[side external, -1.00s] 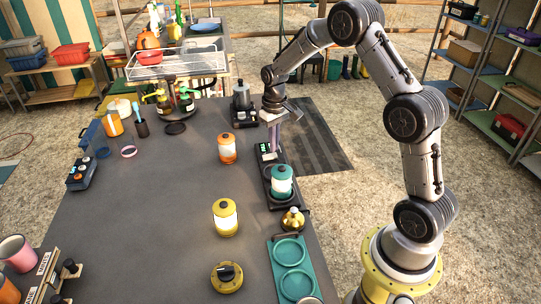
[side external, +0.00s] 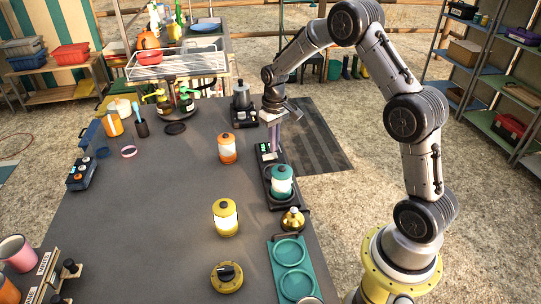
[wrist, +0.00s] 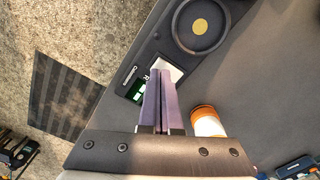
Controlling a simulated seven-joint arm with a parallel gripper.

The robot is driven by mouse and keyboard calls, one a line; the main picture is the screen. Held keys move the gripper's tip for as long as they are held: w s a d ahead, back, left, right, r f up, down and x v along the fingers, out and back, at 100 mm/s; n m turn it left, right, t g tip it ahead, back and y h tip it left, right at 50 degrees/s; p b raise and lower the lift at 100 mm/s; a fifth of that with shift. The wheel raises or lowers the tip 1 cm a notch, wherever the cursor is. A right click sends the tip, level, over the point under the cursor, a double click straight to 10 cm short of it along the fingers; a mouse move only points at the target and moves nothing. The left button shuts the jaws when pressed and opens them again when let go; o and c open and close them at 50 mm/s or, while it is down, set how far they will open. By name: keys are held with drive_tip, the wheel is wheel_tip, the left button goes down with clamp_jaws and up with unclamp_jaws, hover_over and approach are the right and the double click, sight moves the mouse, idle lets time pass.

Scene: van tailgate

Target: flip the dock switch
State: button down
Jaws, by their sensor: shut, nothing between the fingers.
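The dock is a long dark unit at the table's right edge in the side view, with a teal lantern (side external: 281,182) standing over its near part. Its far end has a small lit green display (side external: 264,148), which also shows in the wrist view (wrist: 136,91). My gripper (side external: 271,152) is shut and empty, pointing down at this end. In the wrist view its fingertips (wrist: 160,72) overlap a pale plate (wrist: 170,71) beside the display. The switch is not clearly visible; the fingers may hide it. Whether they touch the dock I cannot tell.
An orange lantern (side external: 228,148) stands left of my gripper, a yellow one (side external: 225,217) nearer the camera. A small brass-coloured item (side external: 292,219) and a teal tray (side external: 274,274) lie near the dock's near end. A dark unit (side external: 243,113) stands beyond. The table's middle is mostly clear.

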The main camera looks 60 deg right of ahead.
sight(273, 155)
drive_tip(key=shift+f, duration=1)
idle(0.5)
drive_tip(key=shift+r, duration=3.55)
